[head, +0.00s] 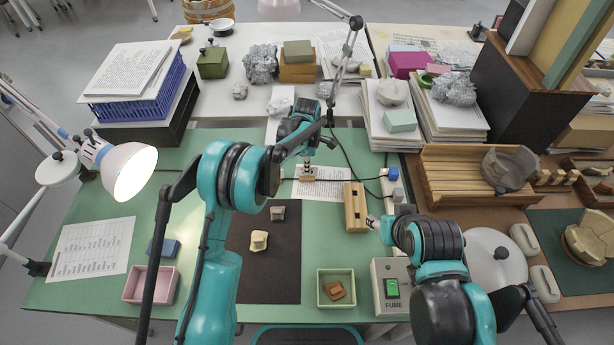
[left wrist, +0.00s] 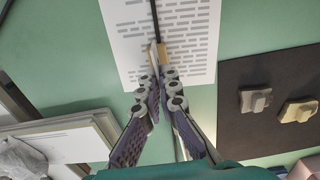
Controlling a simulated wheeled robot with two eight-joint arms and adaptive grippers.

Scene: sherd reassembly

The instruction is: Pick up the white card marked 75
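A small white card (head: 306,173) stands on the printed sheet (head: 322,187) in the head view; its mark is too small to read. My left gripper (head: 308,160) is right above it, pointing down. In the left wrist view the two fingers (left wrist: 158,74) come close together at the tips, with the thin pale card (left wrist: 153,54) seen nearly edge-on between them. The gripper looks shut on it, and the card still seems at sheet level. My right gripper (head: 373,222) is beside the wooden block, mostly hidden by its own arm; its opening is unclear.
A slotted wooden block (head: 355,207) stands right of the sheet. A black cable runs across the sheet. A dark mat (head: 265,275) with two sherds lies nearer, beside a green tray (head: 322,296) and a pink tray (head: 140,297). Paper stacks (head: 388,125) stand behind right.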

